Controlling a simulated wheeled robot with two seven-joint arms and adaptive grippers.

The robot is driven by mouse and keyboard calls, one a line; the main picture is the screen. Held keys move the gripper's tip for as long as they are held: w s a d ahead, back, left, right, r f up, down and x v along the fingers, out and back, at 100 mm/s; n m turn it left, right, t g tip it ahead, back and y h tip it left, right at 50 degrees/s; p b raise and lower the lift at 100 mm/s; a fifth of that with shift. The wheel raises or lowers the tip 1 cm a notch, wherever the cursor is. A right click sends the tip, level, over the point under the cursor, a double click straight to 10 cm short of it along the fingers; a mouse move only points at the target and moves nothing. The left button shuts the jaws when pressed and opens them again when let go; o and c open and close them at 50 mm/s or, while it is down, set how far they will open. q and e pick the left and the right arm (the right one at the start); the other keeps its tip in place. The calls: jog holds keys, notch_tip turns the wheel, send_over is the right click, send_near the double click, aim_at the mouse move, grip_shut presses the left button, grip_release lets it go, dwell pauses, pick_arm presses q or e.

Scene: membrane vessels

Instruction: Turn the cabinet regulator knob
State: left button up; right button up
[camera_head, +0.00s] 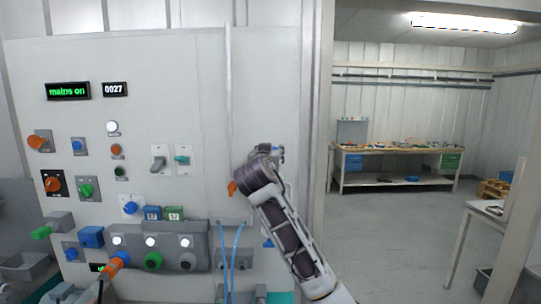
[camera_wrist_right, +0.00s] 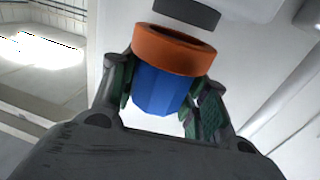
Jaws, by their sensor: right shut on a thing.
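In the right wrist view a blue ribbed knob (camera_wrist_right: 158,90) with an orange collar (camera_wrist_right: 175,50) sits between the fingers of my right gripper (camera_wrist_right: 163,96). The gripper is shut on the blue part, one finger pad on each side. A dark round stem (camera_wrist_right: 187,13) is beyond the collar. In the head view my right arm reaches up to the right part of the grey cabinet (camera_head: 205,75), with the gripper (camera_head: 270,150) largely hidden behind the wrist, so the knob cannot be made out there.
The cabinet front carries several coloured knobs, switches and sockets. A display (camera_head: 68,91) reads "mains on". Two blue hoses (camera_head: 237,255) hang left of my right arm. An open doorway to the right shows a workbench (camera_head: 395,150) and clear floor (camera_head: 390,220).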

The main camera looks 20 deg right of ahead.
dwell(0.4)
jog(key=o, duration=0.8)
jog(key=shift+c, duration=0.2)
jog(key=v, duration=1.2)
